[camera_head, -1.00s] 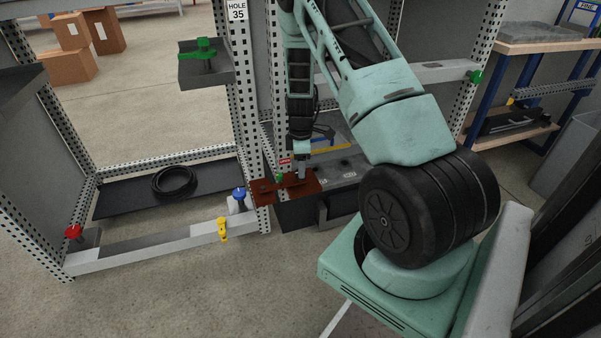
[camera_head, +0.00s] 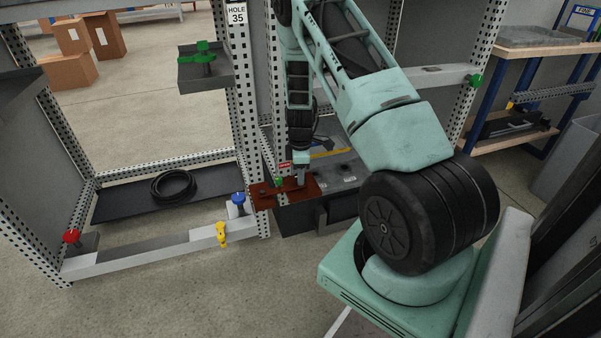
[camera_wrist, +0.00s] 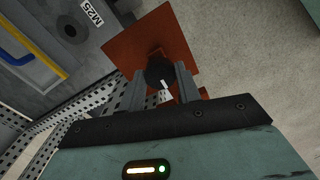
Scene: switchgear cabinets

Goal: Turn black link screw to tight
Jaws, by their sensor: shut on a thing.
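In the wrist view the black link screw (camera_wrist: 158,72) sits between the two fingers of my gripper (camera_wrist: 160,80), which is shut on it. The screw stands on a red-brown link plate (camera_wrist: 150,38). In the head view the same plate (camera_head: 265,197) lies at the foot of the perforated post, and my gripper (camera_head: 300,178) points down onto it from above. The screw itself is hidden there by my gripper. How far the screw is turned cannot be told.
A small green knob (camera_head: 279,181) and a red tag (camera_head: 285,165) are close beside my gripper. A blue knob (camera_head: 238,196) and a yellow one (camera_head: 222,232) are to the left on the lower rail. A grey block marked M25 (camera_wrist: 70,35) adjoins the plate.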

